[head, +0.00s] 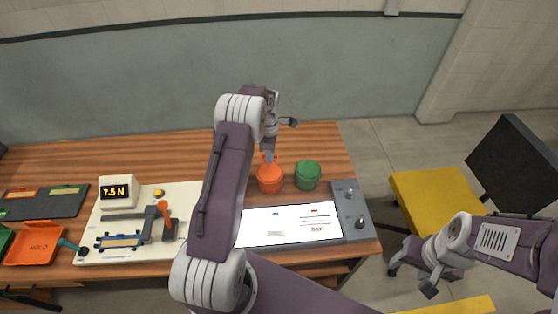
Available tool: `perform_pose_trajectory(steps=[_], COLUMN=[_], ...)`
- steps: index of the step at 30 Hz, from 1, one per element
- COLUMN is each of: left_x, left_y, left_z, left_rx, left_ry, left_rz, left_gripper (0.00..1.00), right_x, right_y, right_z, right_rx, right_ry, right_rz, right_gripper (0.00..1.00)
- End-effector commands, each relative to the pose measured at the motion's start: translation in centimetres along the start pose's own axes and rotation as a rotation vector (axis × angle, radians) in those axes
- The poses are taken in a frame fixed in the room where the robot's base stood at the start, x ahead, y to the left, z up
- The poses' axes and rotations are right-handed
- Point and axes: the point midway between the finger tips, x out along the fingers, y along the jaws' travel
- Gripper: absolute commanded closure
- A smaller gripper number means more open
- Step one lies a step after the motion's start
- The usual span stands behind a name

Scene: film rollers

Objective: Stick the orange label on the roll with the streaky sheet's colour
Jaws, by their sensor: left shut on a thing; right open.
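My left gripper (269,148) is above the orange pot (270,182), on the right half of the table. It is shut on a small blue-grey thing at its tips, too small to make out. Whether that thing touches the pot is unclear. A green pot (307,176) stands just right of the orange one. Two sheets lie on a lit panel: the left sheet (274,231) has a blue mark, the right sheet (314,224) a red mark and grey streaks. My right gripper (431,287) is open and empty, off the table at lower right. I see no roll clearly.
A board with a 7.5 N display (116,193) and an orange lever (164,213) is at left. An orange HOLD tray (38,244) and a dark mat (45,207) with orange and green strips lie further left. A yellow chair (428,197) stands right of the table.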

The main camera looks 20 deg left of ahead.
Motion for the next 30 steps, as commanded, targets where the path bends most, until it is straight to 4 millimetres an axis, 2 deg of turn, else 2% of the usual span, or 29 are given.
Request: perform_pose_trajectory(steps=[11, 24, 30], left_x=[1.1, 6.2, 8.2], left_y=[0.2, 0.1, 0.1], left_z=[-0.2, -0.2, -0.2], left_rx=[-0.021, -0.019, -0.019], left_ry=[0.0, 0.0, 0.0], left_rz=[0.001, 0.001, 0.001], left_gripper=[1.0, 1.0, 1.0], right_x=[0.7, 4.7, 5.8], right_y=[0.0, 0.1, 0.1], right_z=[0.1, 0.5, 0.6], right_rx=[0.0, 0.0, 0.0], right_ry=[0.0, 0.0, 0.0], right_rz=[0.0, 0.0, 0.0], right_gripper=[0.46, 0.46, 0.46])
